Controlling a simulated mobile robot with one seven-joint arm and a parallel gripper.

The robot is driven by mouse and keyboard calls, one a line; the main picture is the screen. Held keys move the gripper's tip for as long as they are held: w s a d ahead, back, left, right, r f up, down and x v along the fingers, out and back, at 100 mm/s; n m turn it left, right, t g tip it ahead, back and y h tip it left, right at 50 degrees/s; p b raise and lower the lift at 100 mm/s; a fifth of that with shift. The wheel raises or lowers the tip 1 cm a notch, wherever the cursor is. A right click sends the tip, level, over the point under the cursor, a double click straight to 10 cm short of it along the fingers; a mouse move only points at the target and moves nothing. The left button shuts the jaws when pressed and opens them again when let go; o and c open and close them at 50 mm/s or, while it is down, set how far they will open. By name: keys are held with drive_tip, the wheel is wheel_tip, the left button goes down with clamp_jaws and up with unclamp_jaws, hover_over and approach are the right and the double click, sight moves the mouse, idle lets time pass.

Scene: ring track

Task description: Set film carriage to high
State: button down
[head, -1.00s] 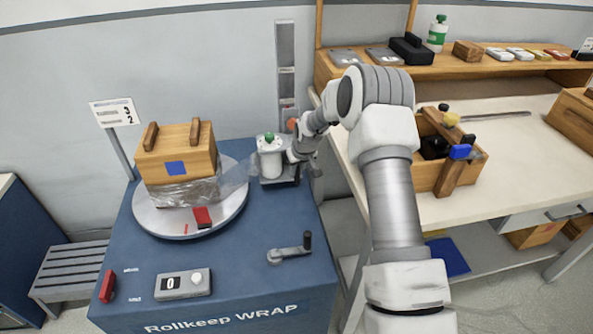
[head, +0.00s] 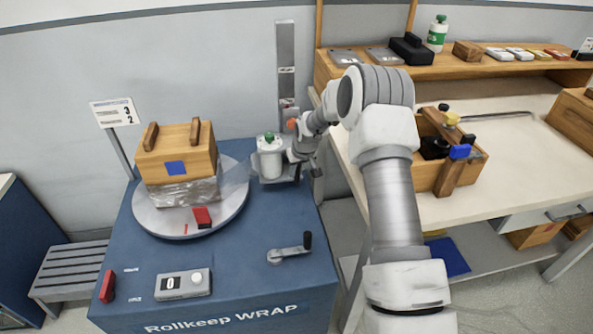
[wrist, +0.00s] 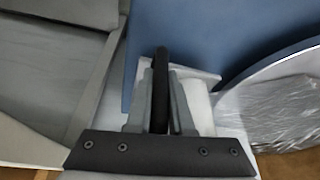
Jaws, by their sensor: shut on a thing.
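The film carriage (head: 272,178) is a dark bracket on the upright grey mast (head: 286,60). It carries a white film roll (head: 270,162) with a green top knob, low on the mast near the table top. Clear film spans from the roll to the wrapped lower part of a wooden box (head: 177,151). My gripper (head: 297,157) is at the right side of the carriage. In the wrist view my gripper (wrist: 162,100) is shut on an upright black handle (wrist: 161,75), with the white roll (wrist: 199,105) beside it. The carriage's height mark is too small to read.
The box stands on a round turntable (head: 146,217) on the blue wrapper table (head: 240,235). A crank (head: 290,252), a counter box (head: 183,285) and a red switch (head: 107,286) are in front. A workbench (head: 510,150) with a wooden tray stands at the right.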

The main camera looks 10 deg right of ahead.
wheel_tip(320, 180, up, 11)
drive_tip(key=p, duration=0.4)
drive_tip(key=shift+w+f, duration=0.1)
drive_tip(key=shift+f, duration=0.1)
drive_tip(key=c, duration=0.8)
unclamp_jaws()
drive_tip(key=p+v, duration=0.2)
drive_tip(key=v, duration=1.5)
drive_tip(key=shift+s+r, duration=0.2)
